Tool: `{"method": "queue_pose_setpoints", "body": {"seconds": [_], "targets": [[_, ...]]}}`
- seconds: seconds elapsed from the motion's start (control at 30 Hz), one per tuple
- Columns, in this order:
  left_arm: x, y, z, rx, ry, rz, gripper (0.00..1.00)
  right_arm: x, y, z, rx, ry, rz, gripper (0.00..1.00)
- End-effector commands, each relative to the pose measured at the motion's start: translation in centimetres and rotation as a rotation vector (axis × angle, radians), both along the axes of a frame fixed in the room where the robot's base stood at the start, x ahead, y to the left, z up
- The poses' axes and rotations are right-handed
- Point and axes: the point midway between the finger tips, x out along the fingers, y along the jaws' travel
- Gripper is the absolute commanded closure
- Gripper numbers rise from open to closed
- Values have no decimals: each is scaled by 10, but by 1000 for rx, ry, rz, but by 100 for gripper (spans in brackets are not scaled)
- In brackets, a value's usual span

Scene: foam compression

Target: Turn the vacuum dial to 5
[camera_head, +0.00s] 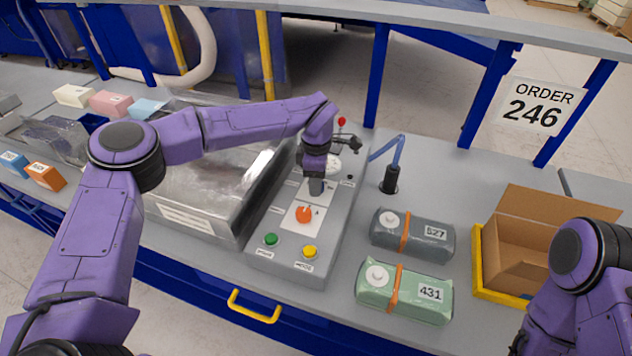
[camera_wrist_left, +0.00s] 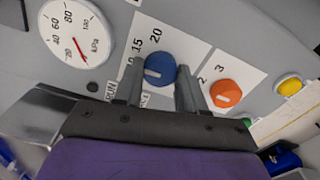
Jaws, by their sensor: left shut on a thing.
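My left gripper (camera_head: 316,188) reaches down onto the grey control panel (camera_head: 268,231) in the head view. In the left wrist view its fingers (camera_wrist_left: 159,88) stand on either side of a round blue dial (camera_wrist_left: 160,68) and are shut on it. The dial's white mark points left in that view. My right gripper is not in view.
A kPa gauge (camera_wrist_left: 78,32) with a red needle sits left of the blue dial. Green (camera_head: 270,239) and yellow (camera_head: 310,251) buttons are at the panel's near end. A clear-lidded chamber (camera_head: 195,185) is left; grey (camera_head: 415,233) and green (camera_head: 412,295) packs and a carton (camera_head: 530,245) are right.

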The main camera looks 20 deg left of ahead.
Motion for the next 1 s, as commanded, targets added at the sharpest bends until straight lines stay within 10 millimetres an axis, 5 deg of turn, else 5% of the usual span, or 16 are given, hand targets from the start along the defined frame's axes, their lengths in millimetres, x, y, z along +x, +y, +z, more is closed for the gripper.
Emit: {"method": "queue_pose_setpoints", "body": {"seconds": [1.0], "targets": [[-3, -1, -5, 4, 6, 878, 91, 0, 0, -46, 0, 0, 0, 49]]}}
